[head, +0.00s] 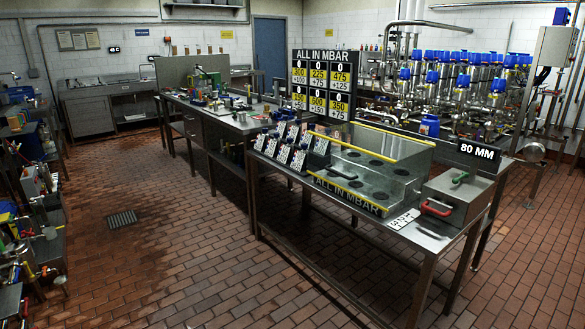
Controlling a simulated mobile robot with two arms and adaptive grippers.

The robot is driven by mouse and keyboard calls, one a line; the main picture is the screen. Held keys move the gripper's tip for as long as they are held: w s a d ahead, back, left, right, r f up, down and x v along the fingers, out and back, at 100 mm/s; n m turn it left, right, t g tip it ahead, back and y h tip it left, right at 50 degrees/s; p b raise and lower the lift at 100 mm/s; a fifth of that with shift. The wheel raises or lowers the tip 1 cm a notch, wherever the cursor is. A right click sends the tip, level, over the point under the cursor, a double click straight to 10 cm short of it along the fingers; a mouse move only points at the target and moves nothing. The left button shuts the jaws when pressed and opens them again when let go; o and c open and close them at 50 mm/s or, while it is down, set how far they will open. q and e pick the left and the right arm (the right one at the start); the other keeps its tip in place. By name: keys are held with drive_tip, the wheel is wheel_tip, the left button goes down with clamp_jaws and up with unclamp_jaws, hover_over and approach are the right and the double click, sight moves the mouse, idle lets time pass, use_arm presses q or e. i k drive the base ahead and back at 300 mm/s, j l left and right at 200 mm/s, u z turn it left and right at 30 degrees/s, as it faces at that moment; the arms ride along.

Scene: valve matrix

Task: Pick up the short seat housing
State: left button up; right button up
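I cannot single out the short seat housing; parts on the benches are too small to tell. Small metal parts (241,117) stand on the middle bench (222,122), one of them a short cylinder. On the near right bench (410,237) is a steel tray (388,148) with yellow edges, round holes in its floor and a dark handle-like piece inside. Neither of my grippers is in view.
Several cards (283,153) on dark stands line the tray's left side. A grey box (456,199) with a red handle sits at the right end. Cluttered shelves (31,190) stand at left. Brick floor (170,240) between is clear, with a drain (122,219).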

sight(243, 115)
drive_tip(key=i+u, duration=0.25)
drive_tip(key=i, duration=0.3)
drive_tip(key=i+u, duration=0.25)
drive_tip(key=i, duration=0.3)
drive_tip(key=i+l+u, duration=0.25)
drive_tip(key=i, duration=0.3)
drive_tip(key=j, duration=0.1)
